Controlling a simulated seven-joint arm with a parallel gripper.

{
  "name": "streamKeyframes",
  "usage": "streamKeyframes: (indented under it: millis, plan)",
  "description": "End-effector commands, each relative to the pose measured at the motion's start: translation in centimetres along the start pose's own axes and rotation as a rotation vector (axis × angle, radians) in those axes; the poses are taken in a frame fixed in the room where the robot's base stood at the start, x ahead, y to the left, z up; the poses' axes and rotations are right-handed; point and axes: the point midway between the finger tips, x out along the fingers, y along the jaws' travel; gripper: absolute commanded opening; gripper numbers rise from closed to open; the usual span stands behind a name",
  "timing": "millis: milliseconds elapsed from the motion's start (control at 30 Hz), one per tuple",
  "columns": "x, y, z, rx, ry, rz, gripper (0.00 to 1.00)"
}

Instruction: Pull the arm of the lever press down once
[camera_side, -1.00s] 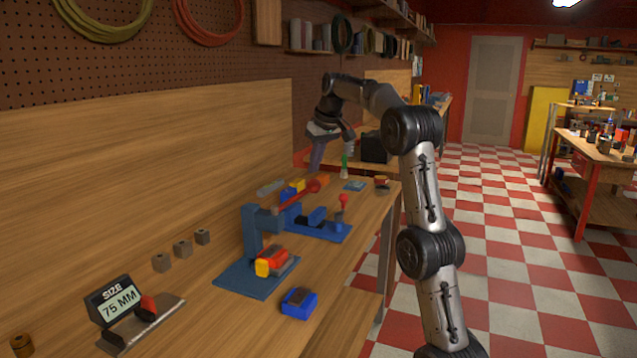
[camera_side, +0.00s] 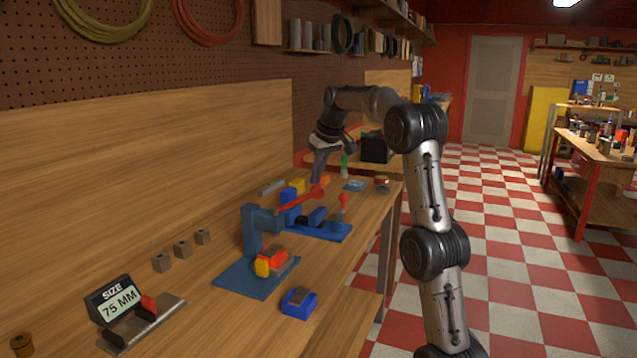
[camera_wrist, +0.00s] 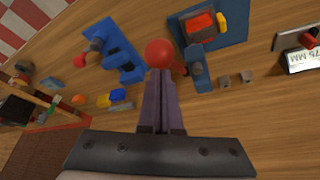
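The lever press has a blue base and column (camera_side: 254,232). Its red arm (camera_side: 297,201) slants up from the column to a red ball knob (camera_side: 318,191). My gripper (camera_side: 317,180) points down from above, its fingertips at or just above the knob. In the wrist view the press (camera_wrist: 198,68) is right of the fingers, and the knob (camera_wrist: 158,53) shows just beyond the tips of my gripper (camera_wrist: 160,72). The fingers are side by side with hardly any gap, and the knob is not between them. Contact with the knob is hard to tell. A red and yellow part (camera_side: 271,260) sits on the press base.
Behind the press is another blue fixture (camera_side: 325,230) with a red knob. A blue tray (camera_side: 299,303) stands in front. A size gauge reading 75 MM (camera_side: 120,300) is at the near left. Several small grey blocks (camera_side: 182,248) line the back.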

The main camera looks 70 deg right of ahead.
Motion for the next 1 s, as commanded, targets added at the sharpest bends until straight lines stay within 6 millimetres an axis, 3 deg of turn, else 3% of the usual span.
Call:
streamKeyframes:
  millis: [1000]
  plan:
    - [1.7, 0.7, 2.0, 0.001, -0.003, -0.001, 0.00]
